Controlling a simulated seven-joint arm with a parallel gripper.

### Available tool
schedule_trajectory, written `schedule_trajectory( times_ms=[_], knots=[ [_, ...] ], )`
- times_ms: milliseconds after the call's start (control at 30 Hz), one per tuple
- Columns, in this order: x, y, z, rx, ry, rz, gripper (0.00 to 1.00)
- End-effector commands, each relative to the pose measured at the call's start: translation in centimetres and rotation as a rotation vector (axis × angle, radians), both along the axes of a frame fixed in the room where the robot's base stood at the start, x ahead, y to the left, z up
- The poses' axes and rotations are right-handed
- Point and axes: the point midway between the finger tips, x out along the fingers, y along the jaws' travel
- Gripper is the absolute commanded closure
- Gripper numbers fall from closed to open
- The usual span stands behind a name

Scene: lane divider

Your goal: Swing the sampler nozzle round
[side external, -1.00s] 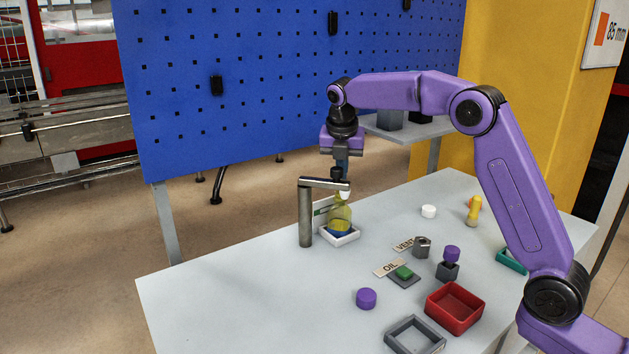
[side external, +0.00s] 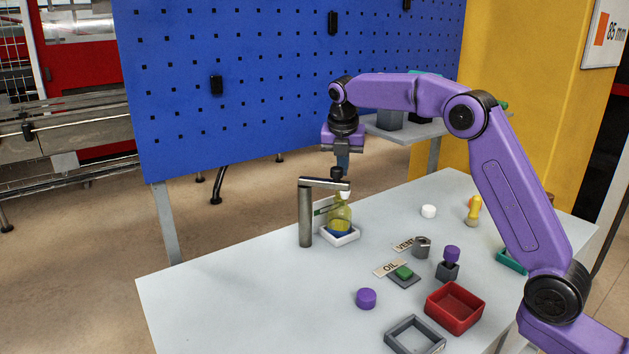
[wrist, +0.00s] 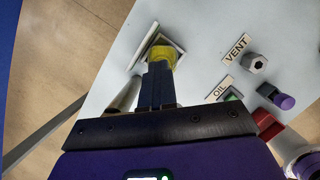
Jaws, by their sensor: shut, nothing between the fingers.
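The sampler is a grey post (side external: 305,218) with a horizontal arm (side external: 325,183) reaching right from its top. A black knob (side external: 336,173) stands on the arm, and a white nozzle tip (side external: 345,194) hangs at its right end over a yellow bottle (side external: 339,215). My gripper (side external: 342,171) points down, shut and empty, close beside the knob; I cannot tell whether they touch. In the wrist view my gripper's fingers (wrist: 158,70) hide the knob and most of the arm; part of the yellow bottle (wrist: 166,50) shows beyond them.
The bottle stands in a white tray (side external: 350,239). To the right are VENT and OIL labels, a hex nut (side external: 422,247), a green button (side external: 404,272), a purple-topped knob (side external: 451,255) and a red bin (side external: 455,306). A purple cap (side external: 366,298) lies in front. The table's left front is clear.

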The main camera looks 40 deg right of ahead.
Motion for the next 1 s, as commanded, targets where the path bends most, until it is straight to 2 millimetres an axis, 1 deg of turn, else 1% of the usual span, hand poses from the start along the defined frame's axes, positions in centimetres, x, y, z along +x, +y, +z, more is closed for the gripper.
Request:
schedule_trajectory(
  times_ms=[233,500,833,1000],
  knots=[
    [0.1,-0.1,0.0,-0.001,0.001,0.000,1.00],
    [0.9,-0.8,0.0,0.000,0.000,0.000,1.00],
    [0.9,-0.9,0.0,0.000,0.000,0.000,1.00],
    [1.3,-1.3,0.0,0.000,0.000,-0.001,1.00]
  ],
)
